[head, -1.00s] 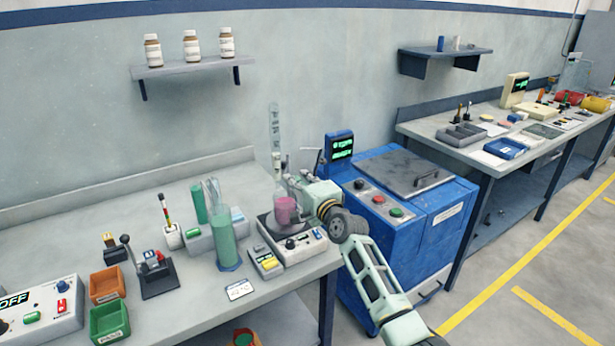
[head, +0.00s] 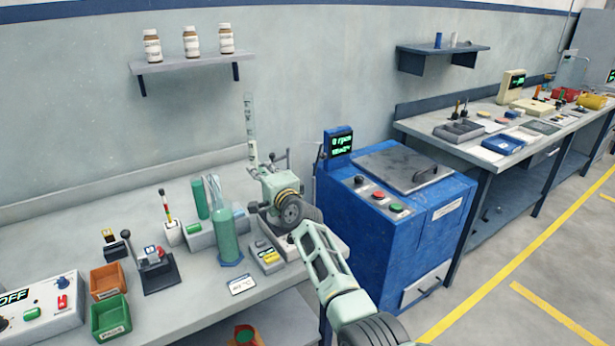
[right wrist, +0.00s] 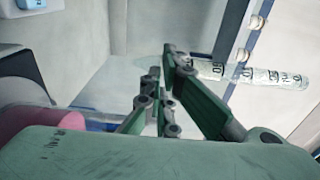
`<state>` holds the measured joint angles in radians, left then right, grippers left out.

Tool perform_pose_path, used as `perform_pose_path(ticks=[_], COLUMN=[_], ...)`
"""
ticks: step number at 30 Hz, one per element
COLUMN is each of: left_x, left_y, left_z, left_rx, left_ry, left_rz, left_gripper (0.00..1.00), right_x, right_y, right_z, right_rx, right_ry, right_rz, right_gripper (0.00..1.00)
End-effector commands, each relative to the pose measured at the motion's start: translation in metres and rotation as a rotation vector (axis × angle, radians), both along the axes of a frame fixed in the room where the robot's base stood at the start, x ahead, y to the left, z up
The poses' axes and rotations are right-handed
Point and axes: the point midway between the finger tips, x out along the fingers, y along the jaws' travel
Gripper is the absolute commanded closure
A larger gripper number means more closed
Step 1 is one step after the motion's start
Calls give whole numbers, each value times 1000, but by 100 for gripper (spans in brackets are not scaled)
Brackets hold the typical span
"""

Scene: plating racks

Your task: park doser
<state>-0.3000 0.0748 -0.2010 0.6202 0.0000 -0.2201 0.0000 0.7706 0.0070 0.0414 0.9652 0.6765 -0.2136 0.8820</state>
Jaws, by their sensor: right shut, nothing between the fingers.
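The doser is probably the clear graduated tube (head: 251,125), which stands upright against the wall in the head view. In the right wrist view the tube (right wrist: 285,78) runs rightward from behind the fingertips. My right gripper (head: 270,163) is over the back right of the near bench, its fingers close to the tube's lower end; I cannot tell whether they touch it. In the wrist view the fingers (right wrist: 165,95) are together, with no object clearly between them. A pink vessel (right wrist: 40,122) shows at left there; the gripper hides it in the head view. My left gripper is out of view.
A grey device (head: 326,240) sits under my right arm at the bench's right end. The blue machine (head: 400,245) is close right. The bench's back left is clear.

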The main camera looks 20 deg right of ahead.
Motion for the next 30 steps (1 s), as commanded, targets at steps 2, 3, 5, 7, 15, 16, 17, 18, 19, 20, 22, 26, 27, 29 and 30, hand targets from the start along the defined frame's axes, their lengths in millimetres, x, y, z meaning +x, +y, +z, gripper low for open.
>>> perform_pose_path(ticks=[2,3,5,7,15,16,17,18,19,20,22,26,27,29,30], left_x=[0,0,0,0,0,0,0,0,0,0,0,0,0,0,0], left_y=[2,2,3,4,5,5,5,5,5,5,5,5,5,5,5], left_z=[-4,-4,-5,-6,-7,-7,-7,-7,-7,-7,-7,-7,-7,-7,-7], left_rx=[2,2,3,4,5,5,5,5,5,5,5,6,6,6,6], left_ry=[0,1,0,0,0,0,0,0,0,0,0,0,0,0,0], left_rz=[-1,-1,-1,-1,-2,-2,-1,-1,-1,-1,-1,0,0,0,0], left_gripper=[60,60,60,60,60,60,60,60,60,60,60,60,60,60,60], right_x=[3,4,6,7,9,9,9,9,9,9,9,9,9,9,9], right_y=[2,3,3,4,5,5,5,5,5,6,6,6,6,6,6], right_z=[-1,-1,0,0,0,0,0,0,0,0,0,0,0,0,0], right_rx=[0,0,-1,-1,0,0,0,0,0,0,0,0,0,0,0], right_ry=[0,0,0,0,1,1,1,1,1,1,1,1,0,0,0], right_rz=[0,0,0,0,0,0,0,0,0,0,0,0,0,0,0], right_gripper=[100,100,100,100,100,100,100,100,100,100,100,100,100,100,100])
